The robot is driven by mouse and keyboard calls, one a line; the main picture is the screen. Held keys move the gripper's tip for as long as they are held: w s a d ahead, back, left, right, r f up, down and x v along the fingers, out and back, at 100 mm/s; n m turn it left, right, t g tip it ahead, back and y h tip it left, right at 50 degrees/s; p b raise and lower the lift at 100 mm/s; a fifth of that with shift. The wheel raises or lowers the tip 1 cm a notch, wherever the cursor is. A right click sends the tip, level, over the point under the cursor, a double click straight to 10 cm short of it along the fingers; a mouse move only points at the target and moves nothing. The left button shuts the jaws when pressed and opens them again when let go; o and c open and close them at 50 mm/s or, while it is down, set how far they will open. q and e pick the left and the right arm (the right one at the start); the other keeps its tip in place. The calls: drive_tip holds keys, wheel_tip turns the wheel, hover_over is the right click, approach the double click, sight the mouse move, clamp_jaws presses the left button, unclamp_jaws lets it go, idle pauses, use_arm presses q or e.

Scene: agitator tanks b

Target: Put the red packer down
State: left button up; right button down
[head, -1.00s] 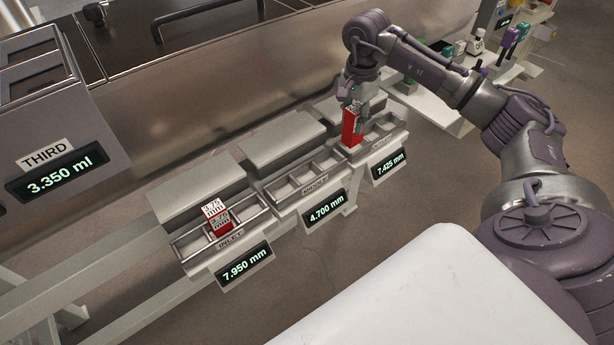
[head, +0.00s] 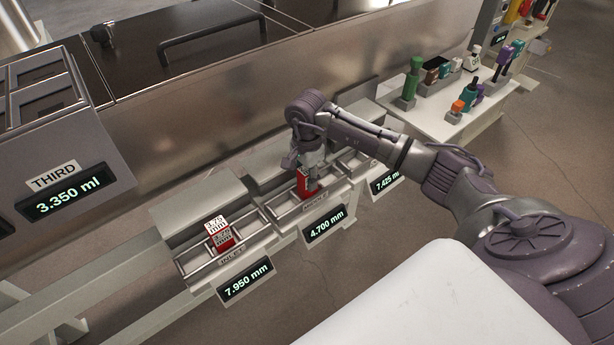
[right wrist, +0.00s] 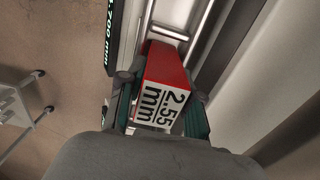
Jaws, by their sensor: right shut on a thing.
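A red packer (head: 306,184) with a white label reading 2.55 mm is held in my right gripper (head: 309,166). It is upright over the middle tray (head: 284,212), whose display reads 4.700 mm. In the right wrist view the packer (right wrist: 166,70) sits between the two fingers of the gripper (right wrist: 160,112), with metal rails just beyond it. I cannot tell whether its bottom touches the tray. Another red packer (head: 222,239), labelled 3.75 mm, stands in the inlet tray (head: 195,262). My left gripper is not in view.
The tray with the 7.425 mm display (head: 386,183) lies right of the middle tray, partly hidden by my arm. A white table (head: 432,117) with several coloured items stands at the back right. A large metal tank (head: 230,115) runs behind the trays.

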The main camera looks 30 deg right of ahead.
drive_tip(key=shift+f, duration=0.2)
drive_tip(key=shift+f, duration=0.1)
drive_tip(key=c, duration=0.8)
unclamp_jaws()
drive_tip(key=shift+o, duration=0.2)
drive_tip(key=shift+r+p, duration=2.2)
drive_tip(key=shift+r, duration=1.6)
wheel_tip(320, 180, up, 12)
